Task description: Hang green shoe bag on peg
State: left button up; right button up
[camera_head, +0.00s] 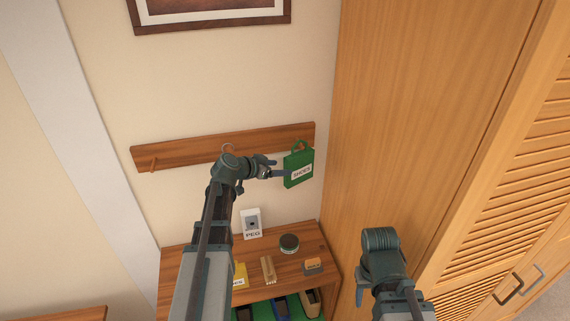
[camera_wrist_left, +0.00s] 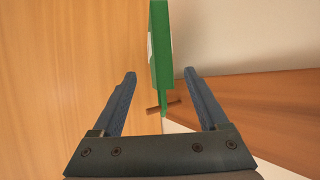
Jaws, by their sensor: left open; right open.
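The green shoe bag (camera_head: 298,176), with a white SHOES label, is upright at the right end of the wooden peg rail (camera_head: 190,149). Its handle loop is at rail height. In the left wrist view the bag (camera_wrist_left: 161,50) is edge-on, and its strap meets a short wooden peg (camera_wrist_left: 165,107); the bag appears to hang there. My left gripper (camera_head: 284,173) is open beside the bag's left side in the head view. In the wrist view its fingers (camera_wrist_left: 160,85) are spread on either side of the bag, with gaps. My right gripper (camera_head: 361,296) is open and empty at lower right, away from the bag.
A wooden shoe bench (camera_head: 190,262) below holds a PEG card (camera_head: 252,224), a round tin (camera_head: 289,243), a brush (camera_head: 268,269) and small cards, with shoes underneath. A tall wooden wardrobe (camera_head: 420,110) stands close to the bag's right. A picture frame (camera_head: 210,22) hangs above.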

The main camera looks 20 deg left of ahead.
pick_arm(q)
jog(key=p+v, duration=0.3)
jog(key=v, duration=0.6)
jog(key=shift+p, duration=0.3)
jog(key=s+d+f+g+b, duration=0.4)
jog(key=d+f+b, duration=0.1)
jog(key=d+f, duration=0.45)
jog(key=s+d+f+g+b, duration=0.35)
jog(key=d+f+b, duration=0.25)
jog(key=d+f, duration=0.35)
jog(key=s+d+f+g+y+b, duration=0.2)
jog(key=s+d+f+y+b, duration=0.1)
jog(key=s+f, duration=0.3)
jog(key=s+d+f+n+g+y+b, duration=0.1)
jog(key=s+d+f+g+y+b, duration=0.1)
jog(key=s+d+f+b, duration=0.3)
jog(key=s+f+y+b, duration=0.1)
jog(key=s, duration=0.2)
jog(key=shift+s+f+y+b, duration=0.25)
jog(key=shift+f+y+b, duration=0.05)
jog(key=shift+f+y, duration=0.1)
